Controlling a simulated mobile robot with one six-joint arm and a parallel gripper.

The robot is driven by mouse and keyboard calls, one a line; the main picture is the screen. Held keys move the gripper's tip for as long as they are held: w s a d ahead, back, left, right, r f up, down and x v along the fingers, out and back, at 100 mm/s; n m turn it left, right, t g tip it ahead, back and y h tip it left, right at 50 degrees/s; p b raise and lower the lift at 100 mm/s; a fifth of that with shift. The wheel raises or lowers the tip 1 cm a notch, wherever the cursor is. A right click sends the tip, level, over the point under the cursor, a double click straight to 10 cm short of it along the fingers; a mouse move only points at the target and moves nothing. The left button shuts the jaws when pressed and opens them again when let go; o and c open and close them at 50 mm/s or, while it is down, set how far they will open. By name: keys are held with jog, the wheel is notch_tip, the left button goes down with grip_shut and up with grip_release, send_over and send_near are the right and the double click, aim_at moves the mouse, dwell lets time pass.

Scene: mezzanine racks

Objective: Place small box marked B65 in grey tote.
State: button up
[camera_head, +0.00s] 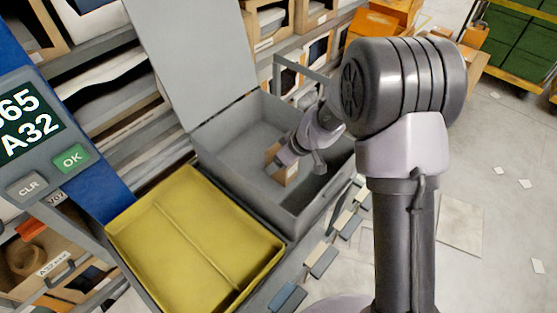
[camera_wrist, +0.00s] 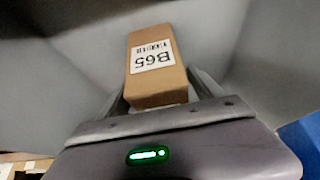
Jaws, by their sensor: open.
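The small brown cardboard box (camera_wrist: 157,82) has a white label reading B65, which faces the wrist camera. In the head view the box (camera_head: 290,174) is inside the grey tote (camera_head: 243,192), low down towards its right side. My gripper (camera_head: 283,160) reaches down into the tote at the box. In the wrist view my gripper's fingers (camera_wrist: 160,98) stand apart on either side of the box's near end. The gripper is open; whether a finger touches the box cannot be told. The box's underside is hidden.
A raised grey lid (camera_head: 190,60) stands behind the tote. A yellow tote (camera_head: 195,240) is beside it at the front left. A display panel (camera_head: 30,120) reading 65 and A32 is at the left. Racks with boxes (camera_head: 270,25) line the back. Floor at right is mostly clear.

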jog(key=s+d+r+m+p, duration=0.15)
jog(key=s+r, duration=0.25)
jog(key=r, duration=0.4)
jog(key=s+d+r+m+t, duration=0.1)
jog(key=s+d+r+m, duration=0.2)
jog(key=r, duration=0.4)
jog(key=s+d+r+m+p, duration=0.1)
jog(key=s+d+r, duration=0.1)
jog(key=s+r, duration=0.45)
jog(key=s+d+r+m, duration=0.2)
jog(key=s+m, duration=0.1)
jog(key=s, duration=0.2)
jog(key=s+d+r+m+t+h, duration=0.1)
jog(key=s+d+r+m, duration=0.1)
jog(key=s, duration=0.3)
jog(key=s+d+r+m+h, duration=0.1)
jog(key=s+r+m, duration=0.1)
jog(key=s+m, duration=0.2)
jog(key=shift+s+d+r, duration=0.3)
jog(key=shift+s+d, duration=0.1)
jog(key=shift+s, duration=0.25)
